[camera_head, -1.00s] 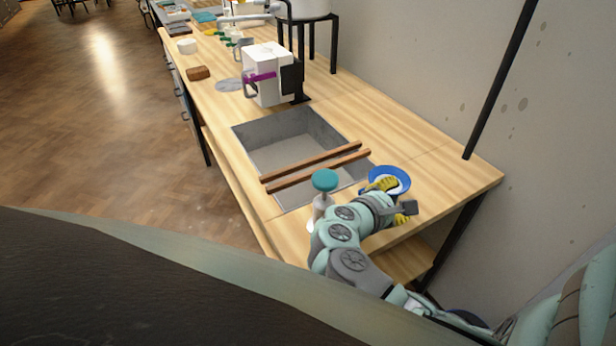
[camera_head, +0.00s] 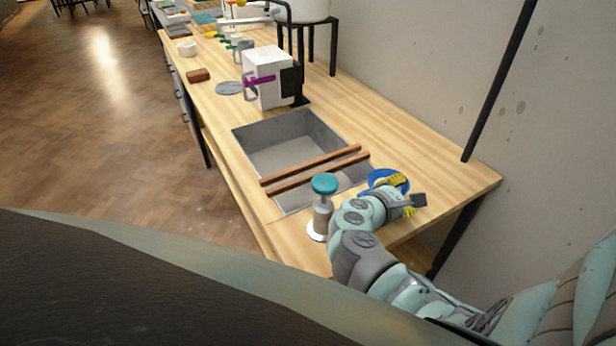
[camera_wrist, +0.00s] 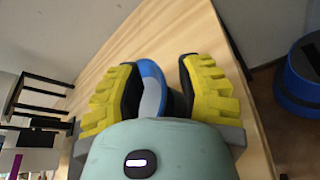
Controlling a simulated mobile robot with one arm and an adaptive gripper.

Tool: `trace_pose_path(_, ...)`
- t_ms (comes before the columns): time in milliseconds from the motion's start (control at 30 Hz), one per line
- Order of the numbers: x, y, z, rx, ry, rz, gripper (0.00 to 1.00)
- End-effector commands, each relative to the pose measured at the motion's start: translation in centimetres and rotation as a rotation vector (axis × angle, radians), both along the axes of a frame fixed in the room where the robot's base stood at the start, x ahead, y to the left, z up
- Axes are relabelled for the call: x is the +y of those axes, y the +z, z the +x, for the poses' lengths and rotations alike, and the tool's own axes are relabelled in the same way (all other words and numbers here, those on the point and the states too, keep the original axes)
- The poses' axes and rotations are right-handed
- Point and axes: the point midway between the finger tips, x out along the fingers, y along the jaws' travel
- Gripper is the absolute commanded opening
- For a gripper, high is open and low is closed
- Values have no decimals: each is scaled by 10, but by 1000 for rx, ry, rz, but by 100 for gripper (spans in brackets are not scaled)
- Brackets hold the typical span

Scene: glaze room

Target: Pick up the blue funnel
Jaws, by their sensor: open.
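The blue funnel (camera_head: 376,175) lies on the wooden counter near its right end, beyond the sink, and my arm partly covers it in the head view. In the wrist view the funnel (camera_wrist: 150,72) shows between the two yellow-padded fingers, its blue rim and pale inside visible, its lower part hidden by the wrist. My gripper (camera_head: 407,193) is over the funnel's near right side. In the wrist view my gripper (camera_wrist: 155,85) is open, one finger on each side of the funnel. I cannot tell whether either finger touches it.
A sink (camera_head: 285,145) with two wooden bars (camera_head: 315,168) across it lies left of the funnel. A teal-topped stand (camera_head: 323,186) is close beside my arm. A white box-like device (camera_head: 268,78) stands behind the sink. A wall borders the counter's right side.

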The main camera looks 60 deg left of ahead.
Motion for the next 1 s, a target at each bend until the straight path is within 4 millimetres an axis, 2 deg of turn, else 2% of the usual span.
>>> trace_pose_path(33,0,0,0,0,-1,0,29)
trace_pose_path(333,0,0,0,0,-1,0,0)
trace_pose_path(1000,0,1,0,-1,1,0,0)
